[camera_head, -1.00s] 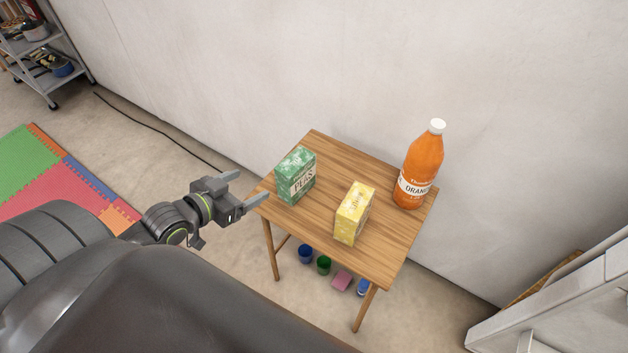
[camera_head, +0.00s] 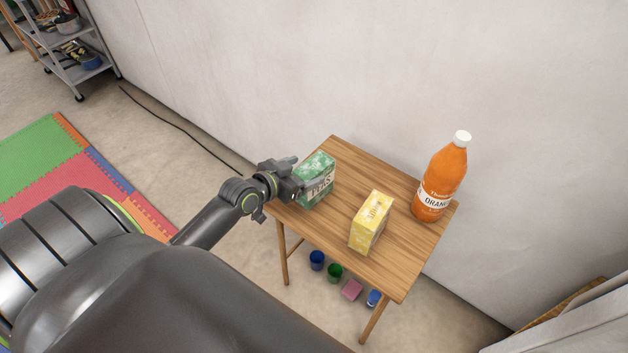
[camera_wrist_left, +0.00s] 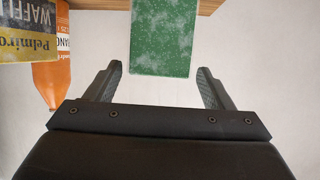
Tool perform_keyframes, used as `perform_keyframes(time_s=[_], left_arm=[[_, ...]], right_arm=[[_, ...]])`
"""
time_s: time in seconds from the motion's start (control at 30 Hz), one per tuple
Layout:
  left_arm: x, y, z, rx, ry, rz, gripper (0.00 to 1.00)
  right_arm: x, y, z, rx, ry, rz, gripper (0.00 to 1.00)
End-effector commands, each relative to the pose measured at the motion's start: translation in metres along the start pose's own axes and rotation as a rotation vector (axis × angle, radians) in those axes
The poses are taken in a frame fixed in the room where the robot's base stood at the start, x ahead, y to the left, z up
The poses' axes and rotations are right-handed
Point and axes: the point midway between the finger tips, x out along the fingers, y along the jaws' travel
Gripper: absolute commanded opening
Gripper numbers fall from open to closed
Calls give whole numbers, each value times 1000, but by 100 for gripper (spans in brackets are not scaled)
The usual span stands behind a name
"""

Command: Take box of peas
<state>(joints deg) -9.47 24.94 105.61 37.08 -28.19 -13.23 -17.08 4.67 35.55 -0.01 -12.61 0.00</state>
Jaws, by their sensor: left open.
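The green box of peas (camera_head: 318,178) stands upright on the wooden table (camera_head: 408,262), near its left edge. My left gripper (camera_head: 301,180) is at the left side of the box, its fingers pointing toward it. In the left wrist view the green box (camera_wrist_left: 163,38) sits between the two spread fingers of the left gripper (camera_wrist_left: 161,85), with a gap on each side. The gripper is open. It hides part of the box's left side in the head view. My right gripper is not in view.
A yellow box (camera_head: 370,222) stands right of the peas box. An orange juice bottle (camera_head: 440,178) stands at the table's right side. Cups and small items lie under the table. A wall (camera_head: 380,80) runs behind it. A shelf cart (camera_head: 75,55) is far left.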

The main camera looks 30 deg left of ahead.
Motion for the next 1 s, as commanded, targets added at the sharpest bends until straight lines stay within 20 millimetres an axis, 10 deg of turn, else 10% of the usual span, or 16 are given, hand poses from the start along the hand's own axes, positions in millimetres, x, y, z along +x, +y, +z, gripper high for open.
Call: perform_keyframes(time_s=[0.6,1.0], left_arm=[[44,2,-1,-1,1,0,75],[44,2,-1,-1,0,0,23]], right_arm=[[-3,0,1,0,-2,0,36],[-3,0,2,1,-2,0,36]])
